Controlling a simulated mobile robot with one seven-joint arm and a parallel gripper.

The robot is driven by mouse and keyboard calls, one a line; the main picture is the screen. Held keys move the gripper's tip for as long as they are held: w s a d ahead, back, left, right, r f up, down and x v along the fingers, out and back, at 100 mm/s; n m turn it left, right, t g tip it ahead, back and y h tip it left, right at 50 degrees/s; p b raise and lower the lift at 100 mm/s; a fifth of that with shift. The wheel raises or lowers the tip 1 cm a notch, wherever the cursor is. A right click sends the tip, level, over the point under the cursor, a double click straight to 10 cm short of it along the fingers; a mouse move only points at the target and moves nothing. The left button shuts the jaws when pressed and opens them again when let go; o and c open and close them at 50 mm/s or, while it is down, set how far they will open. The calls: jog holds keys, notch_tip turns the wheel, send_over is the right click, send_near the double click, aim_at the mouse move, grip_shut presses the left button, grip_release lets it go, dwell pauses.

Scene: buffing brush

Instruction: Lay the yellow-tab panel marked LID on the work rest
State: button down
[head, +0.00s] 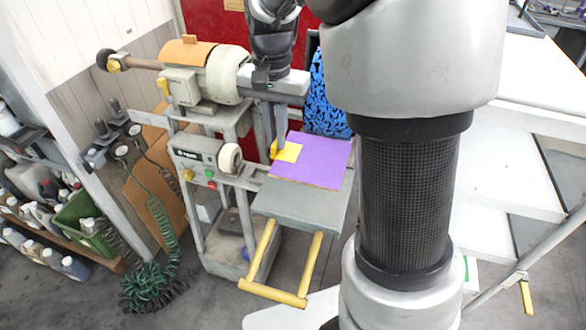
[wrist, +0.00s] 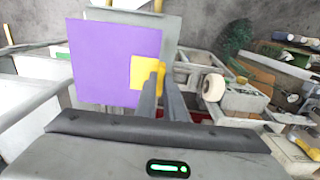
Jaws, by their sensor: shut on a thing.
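The purple panel (head: 318,160) has a yellow tab (head: 289,153) at its left edge; no LID mark can be read. My gripper (head: 279,148) is shut on the yellow tab. The work rest (head: 305,206) is a grey plate at the front of the buffing machine, and the panel overlaps its back part. In the wrist view the panel (wrist: 112,62) hides much of the work rest (wrist: 172,28), and my gripper (wrist: 160,78) pinches the tab (wrist: 143,73). I cannot tell whether the panel touches the plate or hovers just above it.
A yellow tubular handle (head: 273,292) juts from the front of the rest. A white buffing wheel (head: 230,158) sits to the left, below the motor (head: 210,72). A blue mottled surface (head: 322,105) stands behind. A green coiled hose (head: 155,285) lies on the floor at left.

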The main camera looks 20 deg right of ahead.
aim_at(277, 152)
jog(key=f, duration=0.4)
jog(key=shift+s+f, duration=0.2)
jog(key=shift+f, duration=2.2)
jog(key=shift+f, duration=0.25)
jog(key=c, duration=1.8)
grip_release()
jog(key=shift+r, duration=0.1)
jog(key=shift+c, duration=0.2)
jog(key=shift+r, duration=0.1)
